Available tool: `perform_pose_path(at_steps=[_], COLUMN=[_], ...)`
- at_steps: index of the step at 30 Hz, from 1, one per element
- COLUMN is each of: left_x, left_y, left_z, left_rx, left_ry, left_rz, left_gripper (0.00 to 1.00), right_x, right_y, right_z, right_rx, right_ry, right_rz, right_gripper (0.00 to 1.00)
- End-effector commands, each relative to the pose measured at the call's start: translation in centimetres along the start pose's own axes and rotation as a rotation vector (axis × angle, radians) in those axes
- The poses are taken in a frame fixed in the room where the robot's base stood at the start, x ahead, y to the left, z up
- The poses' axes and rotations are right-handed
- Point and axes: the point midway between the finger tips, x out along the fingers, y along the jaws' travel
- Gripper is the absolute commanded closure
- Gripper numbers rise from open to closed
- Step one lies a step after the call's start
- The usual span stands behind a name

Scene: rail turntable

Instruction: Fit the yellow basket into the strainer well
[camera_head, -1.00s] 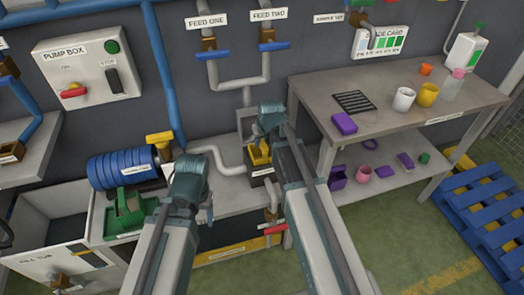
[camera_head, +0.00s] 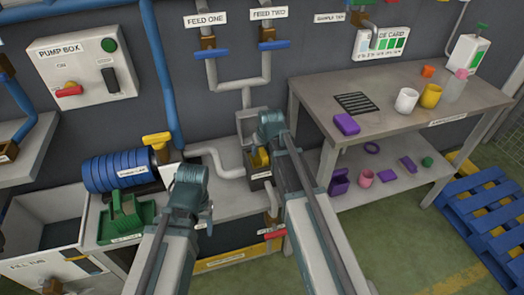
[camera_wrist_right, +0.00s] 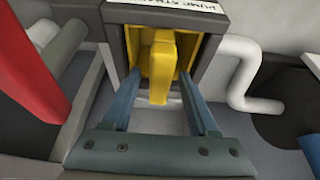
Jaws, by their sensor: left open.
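The yellow basket (camera_wrist_right: 162,62) sits inside the dark-walled box of the strainer well (camera_wrist_right: 116,38) in the right wrist view. Its upright middle piece stands between the fingers of my right gripper (camera_wrist_right: 160,80), with a gap on both sides, so the gripper looks open. How deep the basket sits is hard to tell. In the head view, a small part of the basket (camera_head: 260,158) shows beside my right gripper (camera_head: 268,142), which hides much of the well. My left gripper (camera_head: 204,218) is open and apart from the well, to its left.
A blue ribbed cylinder (camera_head: 118,170) and a green caddy (camera_head: 126,218) stand left of my left gripper. A white pipe (camera_head: 208,155) bends toward the well. A red-handled valve (camera_head: 274,234) is below it. A side table (camera_head: 400,120) with cups stands at the right.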

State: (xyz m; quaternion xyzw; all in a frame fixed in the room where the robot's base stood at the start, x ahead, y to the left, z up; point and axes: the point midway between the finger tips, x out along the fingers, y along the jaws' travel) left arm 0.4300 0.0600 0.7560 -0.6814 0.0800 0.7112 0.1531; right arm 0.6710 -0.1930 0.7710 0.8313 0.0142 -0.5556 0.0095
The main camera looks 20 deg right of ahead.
Motion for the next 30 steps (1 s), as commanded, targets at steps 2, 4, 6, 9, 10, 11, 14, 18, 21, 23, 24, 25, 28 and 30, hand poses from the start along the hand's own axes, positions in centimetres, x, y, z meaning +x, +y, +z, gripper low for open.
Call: perform_pose_path(at_steps=[2, 4, 6, 9, 10, 11, 14, 18, 21, 23, 24, 25, 28, 30], left_x=[0.0, 0.0, -0.1, -0.5, -0.7, -0.9, -1.8, -3.6, -5.1, -6.1, -6.7, -7.2, -8.8, -9.7], left_y=[0.0, 0.0, 0.0, -0.1, -0.1, -0.1, -0.2, -0.3, -0.5, -0.6, -0.6, -0.7, -0.8, -0.9], left_z=[0.0, 0.0, 0.0, 0.0, 0.0, 0.1, 0.1, 0.2, 0.3, 0.4, 0.4, 0.4, 0.5, 0.6], left_rx=[0.0, 0.0, 0.0, 0.0, 0.0, 0.0, 0.0, 0.0, -0.001, -0.001, -0.001, -0.001, -0.001, -0.001], left_ry=[0.0, 0.0, 0.0, 0.0, 0.0, 0.0, 0.0, 0.0, 0.0, 0.0, 0.0, 0.0, 0.0, 0.0], left_rz=[0.0, 0.0, 0.0, 0.0, 0.0, 0.0, 0.0, 0.0, 0.0, 0.0, 0.0, 0.0, 0.0, 0.0], left_gripper=[0.4, 0.4, 0.4, 0.4, 0.4, 0.4, 0.4, 0.4, 0.4, 0.4, 0.4, 0.4, 0.4, 0.4], right_x=[0.0, 0.0, -0.1, -0.5, -0.7, -0.9, -1.9, -3.8, -5.5, -6.5, -7.2, -7.7, -9.4, -10.5], right_y=[0.0, 0.0, 0.0, 0.0, 0.0, 0.0, 0.0, 0.0, 0.0, 0.0, 0.0, 0.0, 0.0, 0.0], right_z=[0.0, 0.0, -0.1, -0.2, -0.2, -0.2, -0.2, -0.2, -0.3, -0.3, -0.3, -0.3, -0.3, -0.3], right_rx=[0.0, 0.0, 0.0, 0.0, 0.0, 0.0, 0.0, 0.0, 0.0, 0.0, 0.0, 0.0, 0.0, 0.0], right_ry=[0.0, 0.0, 0.0, 0.0, 0.0, 0.0, 0.0, 0.0, 0.0, 0.0, 0.0, 0.0, 0.0, 0.0], right_rz=[0.0, 0.0, 0.0, 0.0, 0.0, 0.0, 0.0, 0.0, 0.0, 0.0, 0.0, 0.0, 0.0, 0.0], right_gripper=[0.4, 0.4, 0.4, 0.4, 0.4, 0.4, 0.4, 0.4, 0.4, 0.4, 0.4, 0.4, 0.4, 0.4])
